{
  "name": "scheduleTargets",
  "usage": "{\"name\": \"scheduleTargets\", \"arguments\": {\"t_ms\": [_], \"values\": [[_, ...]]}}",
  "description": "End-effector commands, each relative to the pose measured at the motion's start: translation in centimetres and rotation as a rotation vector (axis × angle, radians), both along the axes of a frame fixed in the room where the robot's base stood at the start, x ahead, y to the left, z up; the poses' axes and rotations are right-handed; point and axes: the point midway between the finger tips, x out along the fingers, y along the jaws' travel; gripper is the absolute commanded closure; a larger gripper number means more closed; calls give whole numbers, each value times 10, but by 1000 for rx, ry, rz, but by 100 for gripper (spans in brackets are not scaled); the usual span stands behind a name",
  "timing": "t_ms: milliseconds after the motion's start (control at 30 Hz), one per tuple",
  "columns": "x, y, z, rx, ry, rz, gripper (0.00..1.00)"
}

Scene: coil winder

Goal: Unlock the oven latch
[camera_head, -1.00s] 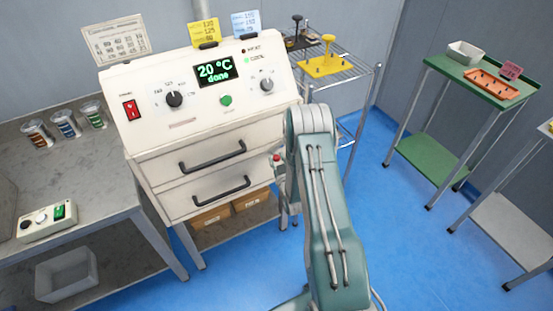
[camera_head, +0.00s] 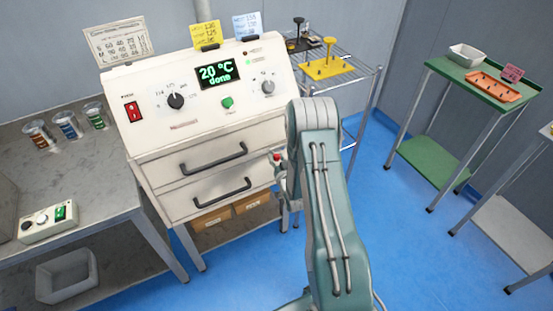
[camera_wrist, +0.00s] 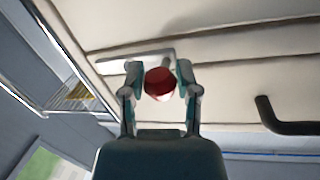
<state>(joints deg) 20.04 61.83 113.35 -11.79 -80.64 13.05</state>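The oven (camera_head: 165,166) is a cream cabinet with two drawer fronts below a sloped panel. The latch has a red knob (camera_head: 277,156) at the right edge of its front. In the wrist view the red knob (camera_wrist: 160,83) sits between the two fingers of my gripper (camera_wrist: 160,75), close to both. A pale latch bar (camera_wrist: 125,63) runs behind it along the front. I cannot tell if the fingers press on the knob or stand just clear of it. In the head view my gripper (camera_head: 281,172) is partly hidden by my arm.
Black drawer handles (camera_head: 213,159) stick out left of the knob. A wire rack (camera_head: 345,77) with a yellow fixture stands behind right. A green table (camera_head: 455,80) stands farther right. Blue floor between is clear.

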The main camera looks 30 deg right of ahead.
Motion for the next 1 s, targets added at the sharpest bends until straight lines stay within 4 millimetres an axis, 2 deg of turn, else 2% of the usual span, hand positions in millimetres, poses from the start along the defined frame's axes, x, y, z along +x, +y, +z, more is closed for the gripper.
{"name": "scheduleTargets", "arguments": {"t_ms": [33,67,533,667,1000], "values": [[2,0,3,-3,-8,0,37],[2,0,3,-3,-8,0,25],[-5,0,1,-2,-3,0,25],[-25,3,2,-2,0,0,25],[-93,13,7,-1,0,-2,25]]}}
